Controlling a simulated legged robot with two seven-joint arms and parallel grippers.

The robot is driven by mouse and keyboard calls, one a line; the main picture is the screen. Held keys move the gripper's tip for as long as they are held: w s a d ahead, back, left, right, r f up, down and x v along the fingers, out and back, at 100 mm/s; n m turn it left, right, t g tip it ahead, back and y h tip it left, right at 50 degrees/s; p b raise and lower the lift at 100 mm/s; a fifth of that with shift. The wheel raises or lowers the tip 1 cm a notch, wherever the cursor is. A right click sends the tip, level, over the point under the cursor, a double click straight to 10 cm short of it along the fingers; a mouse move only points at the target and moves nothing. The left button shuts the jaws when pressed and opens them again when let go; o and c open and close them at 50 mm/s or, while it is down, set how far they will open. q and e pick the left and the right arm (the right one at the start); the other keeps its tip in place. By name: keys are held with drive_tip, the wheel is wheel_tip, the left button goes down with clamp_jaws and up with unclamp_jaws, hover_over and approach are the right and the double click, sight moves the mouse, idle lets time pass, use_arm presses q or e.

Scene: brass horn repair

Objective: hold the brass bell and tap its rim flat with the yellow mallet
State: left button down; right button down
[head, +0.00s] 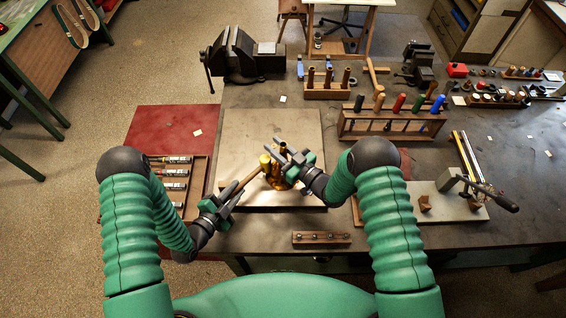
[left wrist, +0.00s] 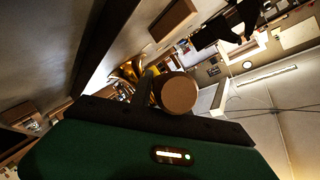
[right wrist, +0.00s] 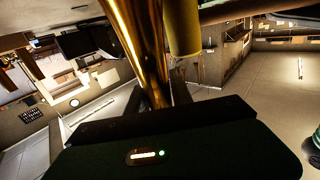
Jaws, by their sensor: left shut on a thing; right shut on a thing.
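The brass bell (head: 279,182) is above the board, its flare low and its narrow tube upward. My right gripper (head: 290,158) is shut on the bell's tube; the tube (right wrist: 140,40) rises from the jaws in the right wrist view. My left gripper (head: 231,192) is shut on the wooden handle of the yellow mallet (head: 265,160). The handle's round end (left wrist: 179,93) faces the left wrist camera, with the bell (left wrist: 127,72) behind. In the right wrist view the yellow mallet head (right wrist: 182,28) is close beside the tube. Whether they touch is unclear, and the rim is partly hidden.
The pale board (head: 245,125) lies under the work on the dark bench. A tool tray (head: 203,165) is left, and a small wooden block (head: 322,238) is in front. A rack of coloured handles (head: 390,125) and a vise (head: 240,58) stand behind. A lever fixture (head: 450,200) is right.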

idle(0.3)
use_arm(q)
drive_tip(key=shift+f, duration=1.5)
drive_tip(key=shift+r, duration=1.55)
use_arm(e)
drive_tip(key=c, duration=1.1)
unclamp_jaws()
drive_tip(key=shift+o, duration=0.2)
drive_tip(key=shift+d, duration=0.1)
